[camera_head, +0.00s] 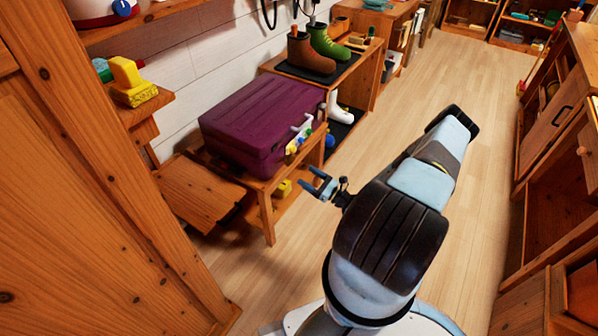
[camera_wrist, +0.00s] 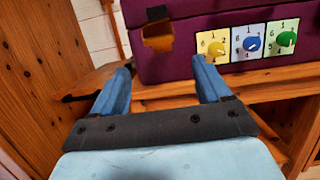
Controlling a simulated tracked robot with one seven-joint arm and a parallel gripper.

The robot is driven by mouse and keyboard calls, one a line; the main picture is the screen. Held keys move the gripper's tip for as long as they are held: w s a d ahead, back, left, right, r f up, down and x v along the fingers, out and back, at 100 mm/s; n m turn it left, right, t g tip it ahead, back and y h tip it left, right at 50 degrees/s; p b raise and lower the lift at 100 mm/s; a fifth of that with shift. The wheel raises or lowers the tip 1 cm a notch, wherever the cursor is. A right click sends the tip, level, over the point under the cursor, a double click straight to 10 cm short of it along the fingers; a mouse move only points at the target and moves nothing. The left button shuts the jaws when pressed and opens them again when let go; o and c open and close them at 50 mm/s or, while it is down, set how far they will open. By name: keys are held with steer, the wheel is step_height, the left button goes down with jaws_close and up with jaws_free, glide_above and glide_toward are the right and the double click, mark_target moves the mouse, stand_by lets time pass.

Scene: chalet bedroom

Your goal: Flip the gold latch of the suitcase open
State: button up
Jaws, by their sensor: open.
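A closed purple suitcase (camera_head: 255,118) lies on a low wooden bench. In the wrist view its front face (camera_wrist: 185,65) fills the top. A gold-brown latch (camera_wrist: 157,37) sits on that face, slightly above the gap between my fingers, under a dark purple piece. The latch is hard to make out in the head view. My gripper (camera_head: 316,182) is open with blue fingers, in front of the suitcase and apart from it. In the wrist view my gripper (camera_wrist: 162,72) has nothing between its fingertips, which sit lower than the latch.
Yellow (camera_wrist: 215,48), blue (camera_wrist: 251,44) and green (camera_wrist: 286,40) number dials are right of the latch. The wooden bench (camera_head: 262,186) stands beside a tilted wooden board (camera_head: 200,188). Boots (camera_head: 311,55) stand on a shelf behind. The floor (camera_head: 430,85) is clear behind my arm.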

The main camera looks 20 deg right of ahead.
steer(key=v, duration=0.6)
